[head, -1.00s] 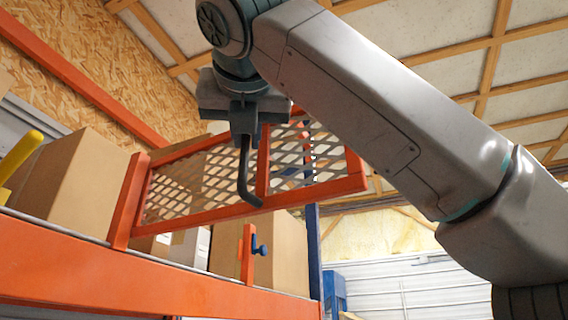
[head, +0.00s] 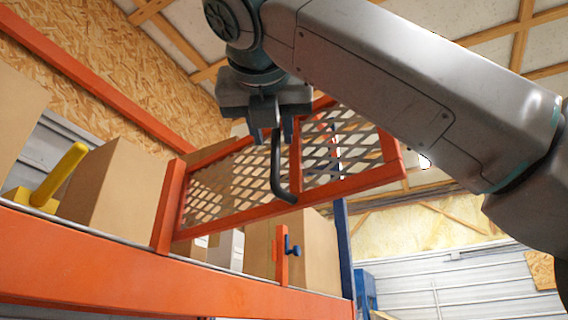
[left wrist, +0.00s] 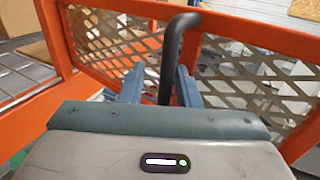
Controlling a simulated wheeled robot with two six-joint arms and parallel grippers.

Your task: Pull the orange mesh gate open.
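The orange mesh gate (head: 345,190) stands swung out from the shelf, its free end well away from the short orange latch post (head: 282,262). It is joined at the left to an orange post (head: 168,208). A black bar handle (head: 277,165) is fixed to the gate. My left gripper (head: 272,130) is at the upper part of the handle. In the left wrist view, its two blue fingers (left wrist: 160,88) stand apart with the handle (left wrist: 172,55) between them and a gap at the left finger. My right gripper is out of view.
Cardboard boxes (head: 115,190) stand on the shelf behind the orange beam (head: 100,265). A yellow handle-like object (head: 62,180) is at the left. A blue knob (head: 292,246) sits on the latch post. A blue upright (head: 345,240) is beyond the shelf.

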